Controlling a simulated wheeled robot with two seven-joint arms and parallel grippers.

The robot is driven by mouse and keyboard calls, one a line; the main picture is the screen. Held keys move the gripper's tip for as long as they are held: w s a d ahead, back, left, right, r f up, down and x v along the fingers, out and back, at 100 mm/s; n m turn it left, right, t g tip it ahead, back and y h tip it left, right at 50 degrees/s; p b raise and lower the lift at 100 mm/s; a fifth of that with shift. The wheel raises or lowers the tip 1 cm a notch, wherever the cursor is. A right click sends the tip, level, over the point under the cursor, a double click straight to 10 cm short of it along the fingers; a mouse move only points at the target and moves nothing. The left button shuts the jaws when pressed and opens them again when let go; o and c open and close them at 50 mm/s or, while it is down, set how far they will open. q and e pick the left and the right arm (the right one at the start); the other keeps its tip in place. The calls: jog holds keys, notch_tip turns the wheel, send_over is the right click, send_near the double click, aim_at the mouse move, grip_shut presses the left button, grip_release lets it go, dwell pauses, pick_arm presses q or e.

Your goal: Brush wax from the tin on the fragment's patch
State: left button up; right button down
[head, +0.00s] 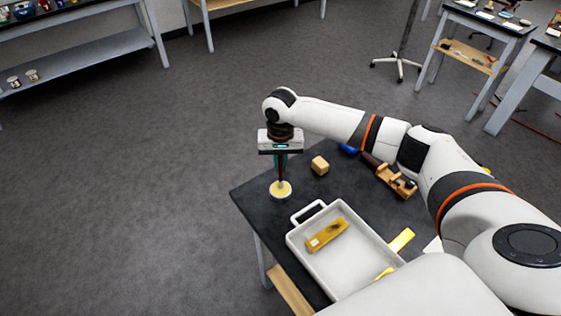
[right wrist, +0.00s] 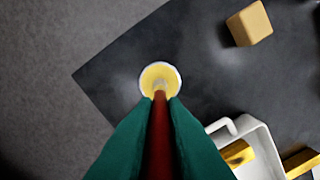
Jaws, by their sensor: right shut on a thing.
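My right gripper (head: 281,170) points down over the far left corner of the dark table and is shut on a brush with a reddish-brown handle (right wrist: 160,135). The brush's lower end is at the wax in a round, pale-rimmed tin (head: 281,190) of yellow wax; it appears to touch it. The tin also shows in the right wrist view (right wrist: 160,79), just beyond the fingertips. A gilt fragment (head: 330,231) with a small pale patch and a dark mark lies in a white tray (head: 296,239), nearer and to the right. My left gripper is out of view.
A wooden block (head: 320,165) stands right of the tin. A wooden plane-like tool (head: 396,182) and a blue item (head: 348,149) lie farther right, partly behind my arm. A yellow strip (head: 401,240) is at the tray's right wall. The table's left edge is close to the tin.

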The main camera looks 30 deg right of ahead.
jog(key=shift+f, duration=0.5)
dwell(0.3)
jog(key=shift+s+f+p, duration=0.1)
jog(key=shift+p, duration=0.4)
dwell(2.2)
notch_tip(320, 180, up, 5)
jog(key=p, duration=0.6)
jog(key=shift+r+p, duration=0.75)
jog(key=shift+r, duration=0.35)
